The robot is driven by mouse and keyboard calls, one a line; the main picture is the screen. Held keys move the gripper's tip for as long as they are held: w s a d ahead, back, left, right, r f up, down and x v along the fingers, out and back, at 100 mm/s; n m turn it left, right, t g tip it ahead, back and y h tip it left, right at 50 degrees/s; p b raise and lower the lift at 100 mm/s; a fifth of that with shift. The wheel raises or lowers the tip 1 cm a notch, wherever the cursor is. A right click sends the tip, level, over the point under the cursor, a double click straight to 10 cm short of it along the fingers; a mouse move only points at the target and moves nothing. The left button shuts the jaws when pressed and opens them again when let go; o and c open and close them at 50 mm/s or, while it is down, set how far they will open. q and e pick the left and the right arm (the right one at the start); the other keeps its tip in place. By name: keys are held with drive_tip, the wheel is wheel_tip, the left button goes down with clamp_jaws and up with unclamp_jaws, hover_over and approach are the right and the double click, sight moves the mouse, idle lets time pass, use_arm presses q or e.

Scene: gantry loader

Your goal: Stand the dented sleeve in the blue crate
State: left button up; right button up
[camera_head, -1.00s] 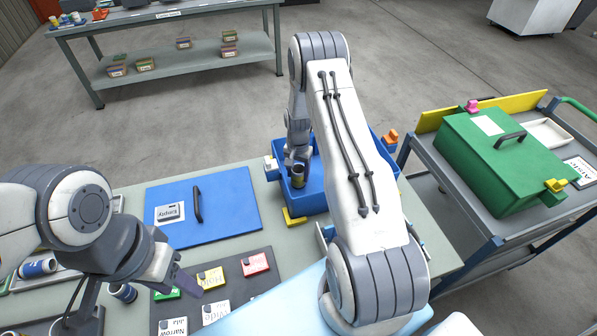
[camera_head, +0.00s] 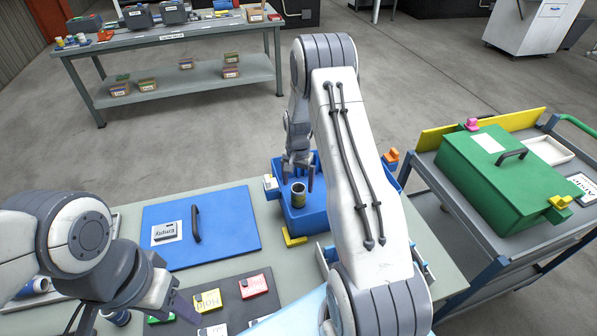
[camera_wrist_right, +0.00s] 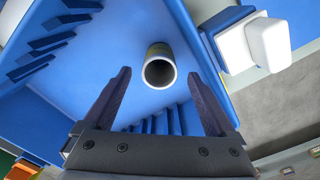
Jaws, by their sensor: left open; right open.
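A dark olive sleeve with a pale rim (camera_head: 298,196) stands upright inside the blue crate (camera_head: 315,222), near its left side. I cannot make out a dent. In the right wrist view its open round end (camera_wrist_right: 160,66) faces the camera, beyond and between the fingertips, touching neither. My right gripper (camera_head: 299,172) is open and empty, just above and behind the sleeve. My left gripper (camera_head: 172,305) is open over the coloured cards at the lower left. A blue-banded sleeve (camera_head: 118,317) lies partly hidden below it.
A blue lid (camera_head: 225,225) with a black handle and an "Empty" card lies left of the crate. A green case (camera_head: 490,175) sits on the cart at right. Slotted ribs (camera_wrist_right: 55,40) line the crate's inside.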

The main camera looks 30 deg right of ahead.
wheel_tip(320, 180, up, 7)
drive_tip(key=b, duration=0.2)
drive_tip(key=s+a+r+n, duration=0.3)
drive_tip(key=s+a+r, duration=0.1)
drive_tip(key=a, duration=0.4)
drive_tip(key=s+a+r+n, duration=0.4)
drive_tip(key=a, duration=0.4)
drive_tip(key=s+a+r+n, duration=0.3)
drive_tip(key=s+a+r, duration=0.1)
drive_tip(key=a, duration=0.4)
drive_tip(key=s+a+r+n, duration=0.1)
drive_tip(key=s+n, duration=0.3)
drive_tip(key=s, duration=0.5)
drive_tip(key=s+a+r+n+y, duration=0.1)
drive_tip(key=s+a+n, duration=0.3)
drive_tip(key=s, duration=0.5)
drive_tip(key=shift+s+a+p, duration=0.15)
drive_tip(key=shift+s+p, duration=0.05)
drive_tip(key=shift+p, duration=0.1)
